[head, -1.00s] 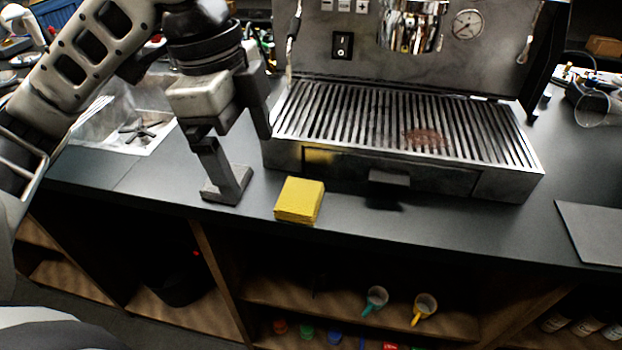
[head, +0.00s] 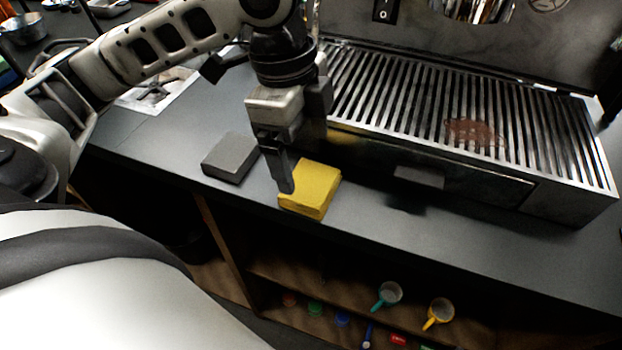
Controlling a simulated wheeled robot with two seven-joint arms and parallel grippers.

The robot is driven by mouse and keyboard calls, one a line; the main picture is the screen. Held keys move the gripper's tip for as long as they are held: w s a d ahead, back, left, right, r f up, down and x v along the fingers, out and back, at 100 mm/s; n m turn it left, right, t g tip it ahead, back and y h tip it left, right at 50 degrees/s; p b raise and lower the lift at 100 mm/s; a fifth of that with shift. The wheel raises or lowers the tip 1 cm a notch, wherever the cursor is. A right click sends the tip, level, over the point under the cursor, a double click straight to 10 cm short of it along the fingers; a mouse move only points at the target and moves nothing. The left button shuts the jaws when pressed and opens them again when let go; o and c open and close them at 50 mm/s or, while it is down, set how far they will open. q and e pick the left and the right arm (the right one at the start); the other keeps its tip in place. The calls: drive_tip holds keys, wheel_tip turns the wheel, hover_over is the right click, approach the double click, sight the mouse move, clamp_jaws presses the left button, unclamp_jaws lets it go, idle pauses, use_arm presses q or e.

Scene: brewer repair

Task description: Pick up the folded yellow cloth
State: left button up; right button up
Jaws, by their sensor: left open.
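The folded yellow cloth (head: 316,187) lies on the dark counter, in front of the brewer's left front corner. My left gripper (head: 288,186) points down at the cloth's left side, and its visible finger covers part of the cloth's left edge. The jaws are open; the other finger is hidden, and I cannot tell whether the visible finger touches the cloth. My right gripper is out of view.
The steel brewer with its slatted drip tray (head: 440,110) stands close behind the cloth; a brown stain (head: 473,132) marks the slats. A grey block (head: 231,157) lies left of the cloth. The counter's front edge is close, above shelves with small scoops (head: 388,294).

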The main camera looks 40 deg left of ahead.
sight(311, 183)
use_arm(q)
drive_tip(key=f, duration=0.2)
drive_tip(key=d+f, duration=0.1)
drive_tip(key=f, duration=0.1)
drive_tip(key=shift+f+b, duration=0.15)
drive_tip(key=shift+b, duration=0.25)
drive_tip(key=shift+f, duration=0.5)
drive_tip(key=c, duration=0.7)
drive_tip(key=shift+c, duration=0.2)
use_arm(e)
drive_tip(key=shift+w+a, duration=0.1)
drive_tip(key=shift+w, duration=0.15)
use_arm(q)
drive_tip(key=shift+r, duration=0.15)
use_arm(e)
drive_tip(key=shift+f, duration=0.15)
